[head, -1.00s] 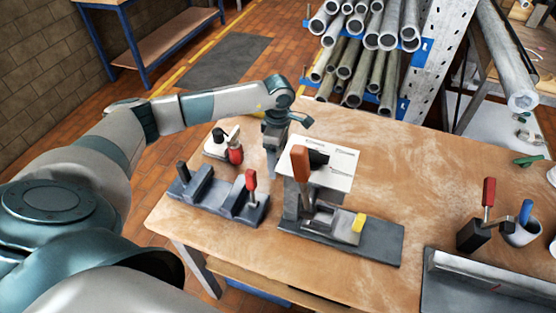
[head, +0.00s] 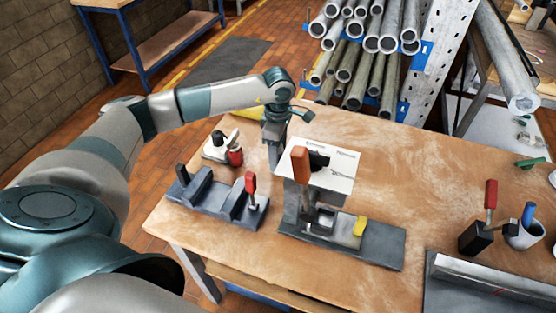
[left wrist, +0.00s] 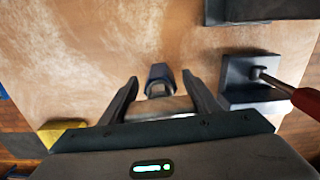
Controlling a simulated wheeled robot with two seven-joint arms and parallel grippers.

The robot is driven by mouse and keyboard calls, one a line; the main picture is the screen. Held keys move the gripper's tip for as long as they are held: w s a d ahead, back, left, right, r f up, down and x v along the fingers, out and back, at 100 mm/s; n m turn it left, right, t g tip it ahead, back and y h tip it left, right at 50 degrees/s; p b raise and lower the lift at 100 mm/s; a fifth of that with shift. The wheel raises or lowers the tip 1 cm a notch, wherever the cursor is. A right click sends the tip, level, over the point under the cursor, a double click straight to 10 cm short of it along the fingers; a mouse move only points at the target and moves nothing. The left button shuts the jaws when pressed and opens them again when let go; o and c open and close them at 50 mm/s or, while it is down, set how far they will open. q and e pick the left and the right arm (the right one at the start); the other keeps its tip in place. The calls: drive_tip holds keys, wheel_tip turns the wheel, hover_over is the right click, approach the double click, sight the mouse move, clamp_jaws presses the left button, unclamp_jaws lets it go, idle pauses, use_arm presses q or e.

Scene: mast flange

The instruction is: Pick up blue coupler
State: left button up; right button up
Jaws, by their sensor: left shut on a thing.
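My left gripper (head: 277,168) points down over the left part of the workbench, between the black-and-white item and the paper. In the left wrist view its two fingers (left wrist: 160,84) stand apart with a small dark blue-grey piece (left wrist: 160,76), which I take to be the blue coupler, between the tips. A greyish band spans the gap behind it; I cannot tell whether it belongs to the same piece. In the head view the gripper hides the coupler. My right gripper is not in view.
A dark fixture with a red handle (head: 251,182) stands in front of the gripper. A clamp with an orange handle (head: 300,164) stands to the right, before a white sheet (head: 343,172). A cup (head: 522,234) stands far right. The bench's middle right is clear.

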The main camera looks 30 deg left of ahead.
use_arm(q)
wheel_tip(320, 180, up, 6)
drive_tip(key=shift+r+b, duration=0.25)
drive_tip(key=shift+b, duration=0.9)
drive_tip(key=shift+r, duration=0.65)
